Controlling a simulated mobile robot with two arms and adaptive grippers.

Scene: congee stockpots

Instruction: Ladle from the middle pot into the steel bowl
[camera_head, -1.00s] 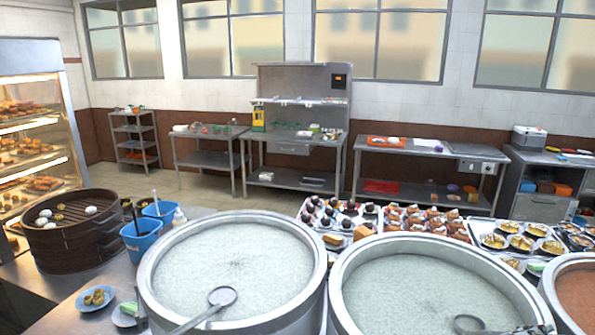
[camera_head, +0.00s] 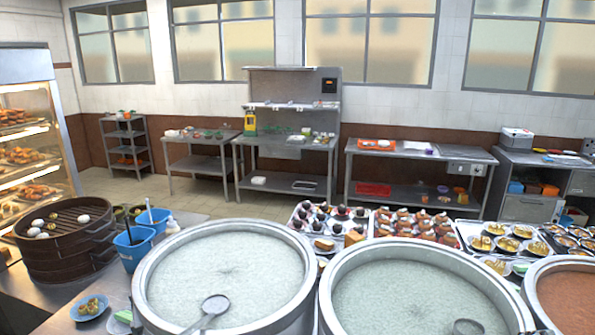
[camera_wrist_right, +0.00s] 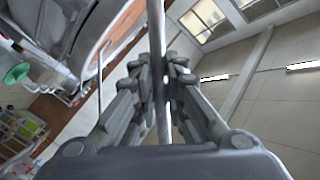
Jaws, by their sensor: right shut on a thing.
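The middle pot (camera_head: 340,262) is a large steel stockpot of pale congee in the head view. A ladle bowl (camera_head: 467,327) shows in it at the bottom edge of the view, with its handle cut off. My right gripper (camera_wrist_right: 166,80) is shut on a thin metal rod (camera_wrist_right: 157,25), which looks like a ladle handle, in the right wrist view. The rod's ends are out of sight, so I cannot tell which ladle it belongs to. I cannot make out the steel bowl. My left gripper is not in view.
The left pot (camera_head: 146,275) holds pale congee and another ladle (camera_head: 213,305). The right pot (camera_head: 530,290) holds reddish-brown food. A bamboo steamer (camera_head: 65,255) and blue containers (camera_head: 135,250) stand at left. Trays of small dishes (camera_head: 410,222) crowd behind the pots.

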